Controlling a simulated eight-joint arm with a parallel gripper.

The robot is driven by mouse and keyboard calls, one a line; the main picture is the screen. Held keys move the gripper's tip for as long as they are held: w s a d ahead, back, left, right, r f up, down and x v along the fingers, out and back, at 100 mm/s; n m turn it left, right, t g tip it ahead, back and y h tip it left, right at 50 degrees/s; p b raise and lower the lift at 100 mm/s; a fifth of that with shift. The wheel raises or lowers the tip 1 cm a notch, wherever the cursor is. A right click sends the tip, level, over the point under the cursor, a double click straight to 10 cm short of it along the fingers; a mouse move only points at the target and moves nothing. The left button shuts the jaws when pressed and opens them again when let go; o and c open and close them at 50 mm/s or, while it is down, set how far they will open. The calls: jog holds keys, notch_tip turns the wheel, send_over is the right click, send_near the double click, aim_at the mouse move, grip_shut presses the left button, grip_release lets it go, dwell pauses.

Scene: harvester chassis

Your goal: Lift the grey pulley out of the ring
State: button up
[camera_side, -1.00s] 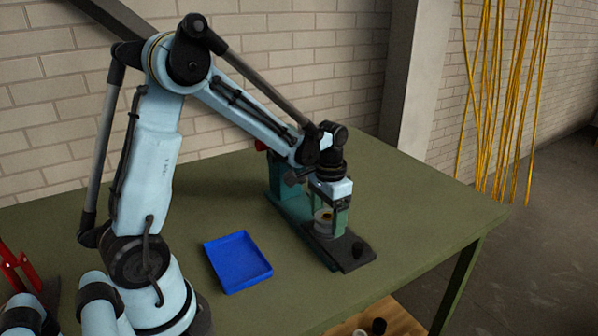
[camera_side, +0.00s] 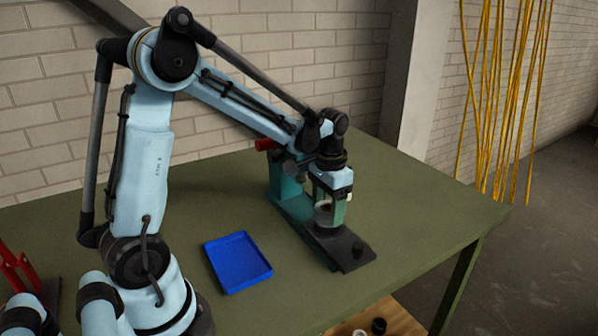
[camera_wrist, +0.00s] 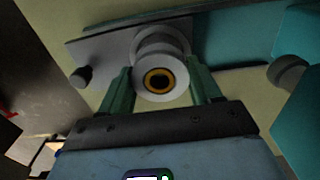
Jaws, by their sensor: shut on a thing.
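In the wrist view the grey pulley (camera_wrist: 160,82), with an orange-yellow ring around its dark bore, sits between the two green fingers of my gripper (camera_wrist: 162,88), which is shut on it. The pale grey ring (camera_wrist: 158,40) shows just behind the pulley, on the dark base plate (camera_wrist: 105,52). In the side view my gripper (camera_side: 325,206) points down over the base plate (camera_side: 337,241). The pulley is small and partly hidden by the fingers there. It looks raised relative to the ring, but I cannot tell whether its lower edge is clear.
The teal press body (camera_side: 284,182) with a red part (camera_side: 265,144) stands behind my gripper. An empty blue tray (camera_side: 237,262) lies on the green table to the left. Bare table surrounds them.

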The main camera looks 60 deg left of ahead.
jog(key=shift+r, duration=2.3)
